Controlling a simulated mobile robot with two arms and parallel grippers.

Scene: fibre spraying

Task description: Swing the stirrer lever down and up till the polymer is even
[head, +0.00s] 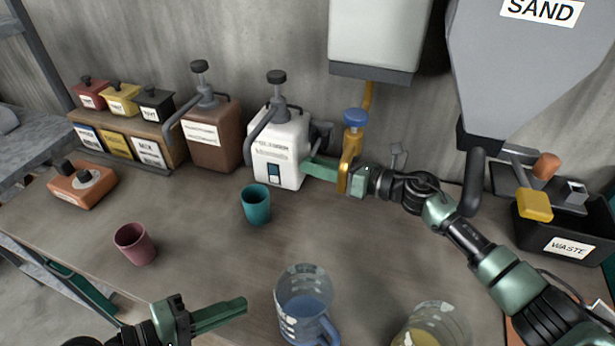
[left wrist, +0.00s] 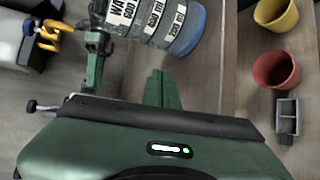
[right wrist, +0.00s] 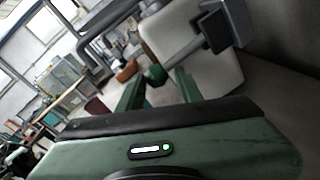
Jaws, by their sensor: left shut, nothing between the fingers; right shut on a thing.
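The white polymer container (head: 277,150) stands against the wall, with a pump on top and a small blue window (head: 273,172) low on its front. Its grey stirrer lever (right wrist: 182,52) shows in the right wrist view, running from a grey bracket (right wrist: 213,25) to a dark green knob (right wrist: 155,75). My right gripper (head: 310,165) reaches in from the right beside the container; in the right wrist view its fingers are shut on the knob. I cannot see the polymer well enough to judge its evenness. My left gripper (head: 243,304) is shut and empty above the table front.
A teal cup (head: 256,206) and a maroon cup (head: 134,244) stand on the table. A water jug (head: 303,300) is right of my left gripper. A yellow pipe with a blue knob (head: 355,118) hangs close by my right gripper. A black waste bin (head: 540,238) is at right.

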